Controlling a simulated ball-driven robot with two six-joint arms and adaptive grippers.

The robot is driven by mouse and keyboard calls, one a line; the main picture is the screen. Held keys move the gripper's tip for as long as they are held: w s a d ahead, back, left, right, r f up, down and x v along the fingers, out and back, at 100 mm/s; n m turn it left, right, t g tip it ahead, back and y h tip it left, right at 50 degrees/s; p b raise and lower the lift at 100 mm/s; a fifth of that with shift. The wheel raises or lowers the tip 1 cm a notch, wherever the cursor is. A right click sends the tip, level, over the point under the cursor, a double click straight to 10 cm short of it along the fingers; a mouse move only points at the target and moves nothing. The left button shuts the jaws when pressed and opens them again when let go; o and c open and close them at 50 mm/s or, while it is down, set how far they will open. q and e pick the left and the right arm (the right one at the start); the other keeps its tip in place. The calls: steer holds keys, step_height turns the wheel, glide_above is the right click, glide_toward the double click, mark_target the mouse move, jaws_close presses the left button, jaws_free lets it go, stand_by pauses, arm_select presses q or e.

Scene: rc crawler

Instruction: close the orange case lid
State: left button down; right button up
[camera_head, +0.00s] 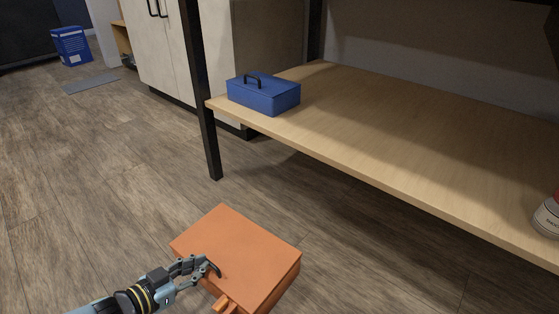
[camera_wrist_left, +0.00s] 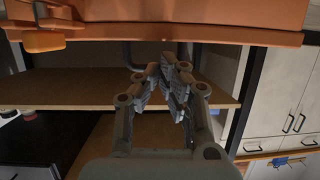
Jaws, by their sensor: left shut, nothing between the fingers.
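The orange case (camera_head: 242,250) sits on the floor at the bottom centre of the head view. Its lid looks down, a flat top over the box; I cannot tell whether it is fully shut. An orange latch or handle piece (camera_head: 222,304) sticks out at its front edge. My left gripper (camera_head: 214,268) is at the case's front left, its fingers overlapping the lid's edge; contact is unclear. In the left wrist view the gripper (camera_wrist_left: 166,65) is shut and empty, with the orange case (camera_wrist_left: 200,15) across the top. My right gripper is out of view.
A wooden shelf (camera_head: 400,145) with a dark metal leg (camera_head: 203,110) stands behind the case. A blue toolbox (camera_head: 264,95) sits on the shelf, and a can (camera_head: 547,216) is at its right end. Open floor (camera_head: 90,190) lies to the left.

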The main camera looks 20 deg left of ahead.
arm_select(q)
steer(key=shift+f, duration=0.2)
steer(key=shift+s, duration=0.1)
stand_by(0.4)
steer(key=v, duration=1.2)
